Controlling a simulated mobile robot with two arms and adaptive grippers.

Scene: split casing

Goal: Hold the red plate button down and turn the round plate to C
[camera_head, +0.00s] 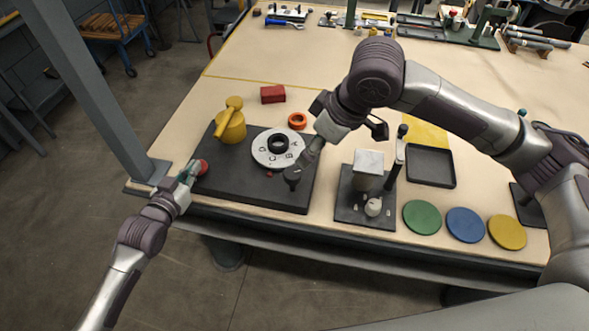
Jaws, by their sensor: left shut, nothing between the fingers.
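The round plate (262,156) is white with dark letters and a black ring hub (278,143), and lies flat on the board.
A yellow handled part (231,127) stands on the board behind the button. A red block (272,94) and orange ring (297,120) lie behind. To the right are a fixture (367,165), a black tray (430,165) and green (422,217), blue (465,225) and yellow (507,232) discs.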

